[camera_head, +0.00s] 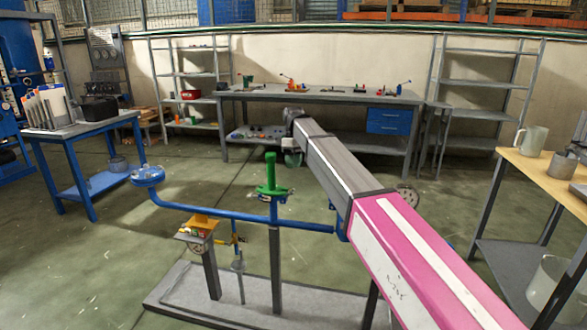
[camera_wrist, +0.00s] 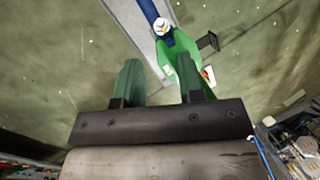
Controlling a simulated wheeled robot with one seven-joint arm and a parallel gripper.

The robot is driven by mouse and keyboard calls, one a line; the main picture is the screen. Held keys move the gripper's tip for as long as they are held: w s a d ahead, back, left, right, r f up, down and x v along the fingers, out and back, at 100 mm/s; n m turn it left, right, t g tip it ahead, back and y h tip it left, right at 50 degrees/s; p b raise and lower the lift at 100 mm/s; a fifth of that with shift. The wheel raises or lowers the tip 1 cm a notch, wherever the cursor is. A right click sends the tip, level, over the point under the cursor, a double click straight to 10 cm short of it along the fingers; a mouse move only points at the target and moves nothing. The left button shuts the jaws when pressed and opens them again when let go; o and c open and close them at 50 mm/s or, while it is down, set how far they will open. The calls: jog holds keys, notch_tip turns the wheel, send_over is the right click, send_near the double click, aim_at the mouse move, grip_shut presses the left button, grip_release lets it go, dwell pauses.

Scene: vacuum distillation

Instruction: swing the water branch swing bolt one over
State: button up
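I cannot single out swing bolt one. My arm hides part of the pipe's right side.
A yellow-orange fitting (camera_head: 201,222) sits on a short post below the pipe. The posts stand on a grey base slab (camera_head: 185,292). A workbench (camera_head: 330,95) is behind, a blue table (camera_head: 85,130) at left and a wooden-topped table (camera_head: 545,168) at right. Open floor lies between.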

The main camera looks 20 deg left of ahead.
jog(key=y, duration=0.4)
send_near(289, 194)
jog(key=d+r, duration=0.3)
jog(key=shift+t+y, duration=0.7)
jog(key=shift+y, duration=0.3)
jog(key=shift+m, duration=0.3)
jog(key=x, duration=1)
jog(key=shift+s+d+f, duration=0.15)
jog(key=shift+s+d, duration=0.05)
jog(key=shift+d, duration=0.2)
grip_shut()
